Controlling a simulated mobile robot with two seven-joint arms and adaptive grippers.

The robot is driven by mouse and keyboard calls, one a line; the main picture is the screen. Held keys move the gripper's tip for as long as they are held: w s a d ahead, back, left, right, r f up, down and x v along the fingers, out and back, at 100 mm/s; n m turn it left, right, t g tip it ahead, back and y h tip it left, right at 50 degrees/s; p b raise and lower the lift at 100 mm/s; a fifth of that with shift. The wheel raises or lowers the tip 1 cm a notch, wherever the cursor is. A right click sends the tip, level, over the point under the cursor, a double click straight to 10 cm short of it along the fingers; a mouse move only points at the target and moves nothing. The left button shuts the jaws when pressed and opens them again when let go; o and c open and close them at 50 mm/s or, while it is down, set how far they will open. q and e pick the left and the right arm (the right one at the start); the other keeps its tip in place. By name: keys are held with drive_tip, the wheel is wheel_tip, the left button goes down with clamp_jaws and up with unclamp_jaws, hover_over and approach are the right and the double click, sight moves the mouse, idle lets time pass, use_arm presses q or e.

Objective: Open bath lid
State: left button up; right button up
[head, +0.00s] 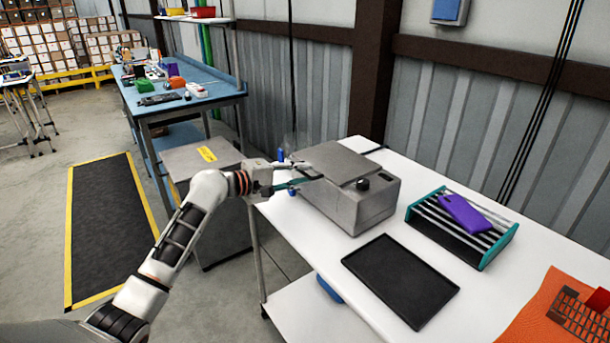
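The bath is a grey metal box (352,212) on the white table, with a black knob on its front. Its flat grey lid (338,160) lies over the top and looks shut. My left gripper (312,172) is at the left edge of the lid, with its fingers reaching to the lid's rim. The fingers are small and dark here, so I cannot tell whether they grip the lid or only touch it. My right gripper is not in view.
On the white table (292,228) are a black tray (400,280), a teal-ended rack (440,226) with a purple phone-like item (464,213), and an orange mat (535,322). A grey cabinet (215,215) stands left of the table. A corrugated wall is behind.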

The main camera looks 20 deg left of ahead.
use_arm(q)
drive_tip(key=shift+w+d+f, duration=0.15)
drive_tip(key=shift+w+d, duration=0.25)
drive_tip(key=shift+w, duration=0.1)
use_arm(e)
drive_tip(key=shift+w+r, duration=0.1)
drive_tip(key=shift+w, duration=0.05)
use_arm(q)
clamp_jaws()
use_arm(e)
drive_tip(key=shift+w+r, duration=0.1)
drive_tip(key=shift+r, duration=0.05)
